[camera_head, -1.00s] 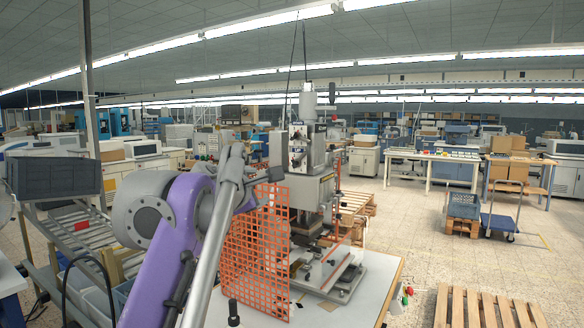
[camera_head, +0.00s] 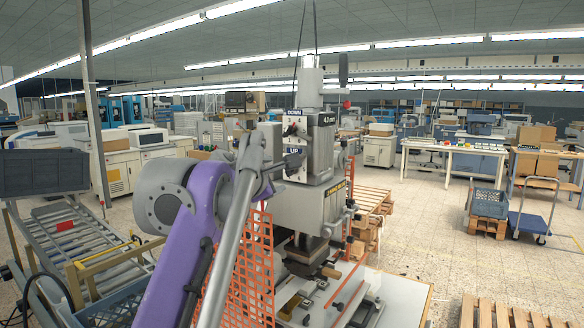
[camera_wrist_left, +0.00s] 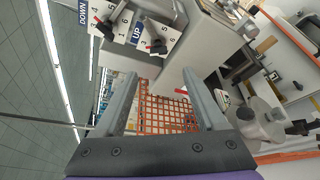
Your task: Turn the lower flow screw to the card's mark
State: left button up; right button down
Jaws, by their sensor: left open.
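The grey stamping press (camera_head: 318,175) carries two flow dials, a DOWN card (camera_head: 293,115) above an UP card (camera_head: 293,150). In the left wrist view the DOWN card (camera_wrist_left: 84,12) is at top left. The UP card (camera_wrist_left: 137,33) is right of it, with numbers and a dark lower flow screw (camera_wrist_left: 157,46) with a small red part. I cannot read its setting against the mark. My left gripper (camera_wrist_left: 163,95) is open and empty; the dials lie beyond its fingertips, apart from them. In the head view my arm partly hides its fingers. My right gripper is not seen.
An orange mesh guard (camera_head: 245,270) stands beside the press and shows between my fingers in the wrist view. The press sits on a pale table (camera_head: 400,300). A roller conveyor (camera_head: 85,240) is at left; wooden pallets and a blue cart (camera_head: 530,222) are at right.

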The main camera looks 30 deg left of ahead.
pick_arm(q)
jog(key=x, duration=1)
jog(key=shift+w+a, duration=0.15)
jog(key=shift+w, duration=0.2)
jog(key=shift+r, duration=0.1)
grip_shut()
